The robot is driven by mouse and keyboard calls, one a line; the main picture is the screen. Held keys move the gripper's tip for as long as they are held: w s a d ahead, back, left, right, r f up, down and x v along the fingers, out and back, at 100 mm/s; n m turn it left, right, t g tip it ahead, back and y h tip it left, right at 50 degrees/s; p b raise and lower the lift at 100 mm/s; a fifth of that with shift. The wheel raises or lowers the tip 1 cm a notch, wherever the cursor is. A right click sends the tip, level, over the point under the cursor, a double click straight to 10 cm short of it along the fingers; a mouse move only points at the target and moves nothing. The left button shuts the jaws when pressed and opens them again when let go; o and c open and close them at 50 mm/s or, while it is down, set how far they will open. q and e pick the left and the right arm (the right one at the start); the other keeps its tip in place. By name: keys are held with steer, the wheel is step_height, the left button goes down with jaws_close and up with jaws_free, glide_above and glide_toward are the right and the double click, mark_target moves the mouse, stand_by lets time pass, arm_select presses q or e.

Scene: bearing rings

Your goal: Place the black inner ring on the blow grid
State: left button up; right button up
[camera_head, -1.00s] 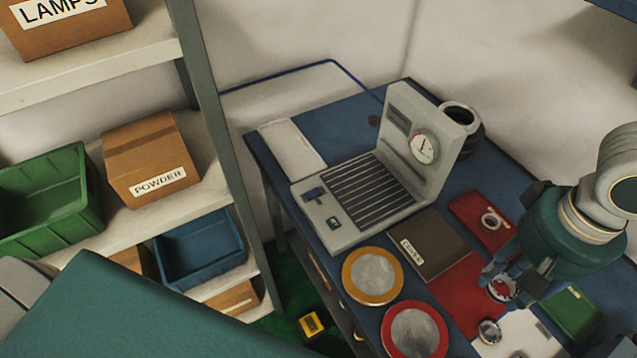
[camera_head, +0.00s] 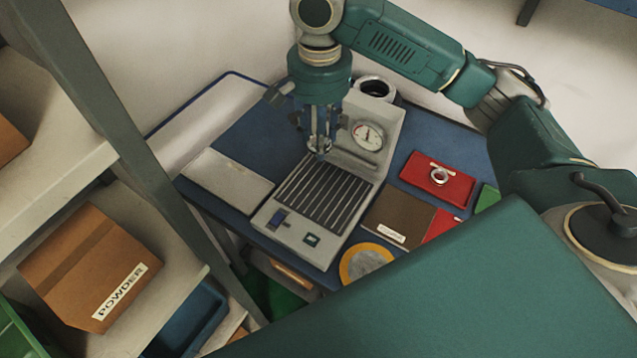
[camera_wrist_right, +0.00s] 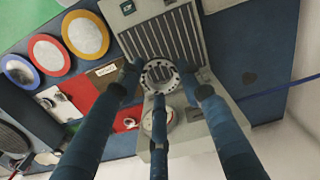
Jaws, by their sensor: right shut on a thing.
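My right gripper (camera_head: 319,148) is over the far end of the blow grid, a grey unit with dark slats (camera_head: 320,198) and an upright gauge panel. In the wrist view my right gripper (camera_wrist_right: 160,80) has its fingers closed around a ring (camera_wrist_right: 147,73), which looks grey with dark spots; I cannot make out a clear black. My left gripper is not in view.
A pale ring (camera_head: 439,176) lies on a red pad (camera_head: 452,189) right of the grid. The gauge (camera_head: 367,136) stands close beside the gripper. A bare pale plate (camera_head: 225,180) lies left of the grid.

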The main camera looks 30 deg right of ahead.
steer(key=d+m, duration=0.3)
steer(key=m, duration=0.1)
steer(key=p, duration=0.1)
glide_toward(324, 192)
steer(key=shift+f+n+p, duration=0.3)
steer(key=shift+f+p, duration=0.15)
steer(key=shift+f, duration=0.8)
step_height(324, 192, down, 3)
steer(key=shift+f+p, duration=0.2)
steer(key=shift+p, duration=0.15)
steer(key=shift+f, duration=0.35)
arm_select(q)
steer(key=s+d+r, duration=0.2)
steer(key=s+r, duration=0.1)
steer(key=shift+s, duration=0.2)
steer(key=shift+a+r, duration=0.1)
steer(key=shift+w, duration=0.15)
arm_select(e)
steer(key=o, duration=1.2)
steer(key=shift+f, duration=0.1)
